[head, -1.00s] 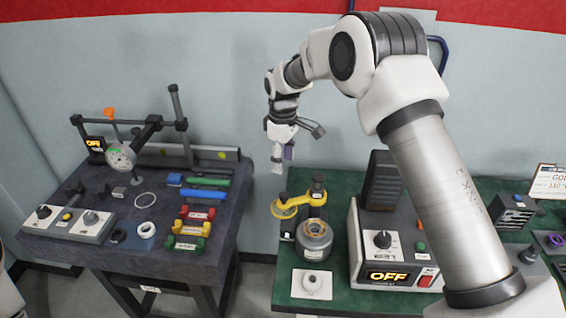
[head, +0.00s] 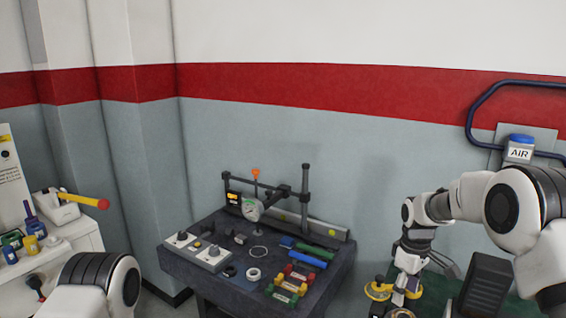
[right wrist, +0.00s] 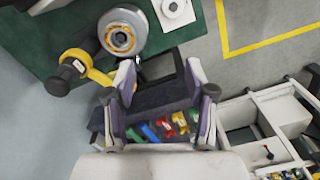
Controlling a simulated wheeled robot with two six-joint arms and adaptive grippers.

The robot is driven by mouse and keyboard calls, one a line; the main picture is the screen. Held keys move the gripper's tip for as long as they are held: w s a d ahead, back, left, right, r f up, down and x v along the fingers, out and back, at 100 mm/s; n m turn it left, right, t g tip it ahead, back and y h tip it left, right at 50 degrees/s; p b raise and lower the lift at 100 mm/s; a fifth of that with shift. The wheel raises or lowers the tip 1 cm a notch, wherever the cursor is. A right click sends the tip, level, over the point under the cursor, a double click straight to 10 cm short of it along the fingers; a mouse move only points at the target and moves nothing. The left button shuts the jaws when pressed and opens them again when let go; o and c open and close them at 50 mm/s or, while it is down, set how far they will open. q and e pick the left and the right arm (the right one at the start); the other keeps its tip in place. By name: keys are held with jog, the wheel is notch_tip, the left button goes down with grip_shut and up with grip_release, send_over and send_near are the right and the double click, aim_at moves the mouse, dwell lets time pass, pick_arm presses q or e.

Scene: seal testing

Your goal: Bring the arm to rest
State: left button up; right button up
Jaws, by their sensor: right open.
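My right arm (head: 462,202) reaches in from the right in the head view, bent, with its wrist hanging down over the green bench (head: 437,287). My right gripper (head: 398,297) points down there, in front of the yellow ring tool (head: 378,291). In the right wrist view its two fingers (right wrist: 163,82) are spread apart with nothing held between them. A link of my left arm (head: 100,285) shows at the bottom left of the head view; its gripper is out of view.
The yellow tool (right wrist: 77,64) and a grey round pot (right wrist: 122,33) stand on the green bench. A dark table (head: 205,274) holds a dial gauge (head: 252,210) and coloured blocks (head: 294,277). A white counter (head: 85,240) stands left. A blue-capped AIR box (head: 520,148) is on the wall.

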jog(key=s+a+f+m+g+b, duration=0.1)
jog(key=s+a+f+g+b, duration=0.15)
jog(key=s+f, duration=1.1)
jog(key=s+a+f+g+b, duration=0.1)
jog(key=s+f+g, duration=0.2)
jog(key=s+f, duration=1.1)
pick_arm(q)
jog(key=f, duration=0.2)
jog(key=w+f, duration=0.1)
jog(key=f, duration=0.1)
pick_arm(e)
jog(key=s+f+m+t, duration=0.2)
jog(key=s+m+t, duration=0.4)
jog(key=s, duration=0.3)
jog(key=shift+s+a+m, duration=0.3)
jog(key=shift+m, duration=0.3)
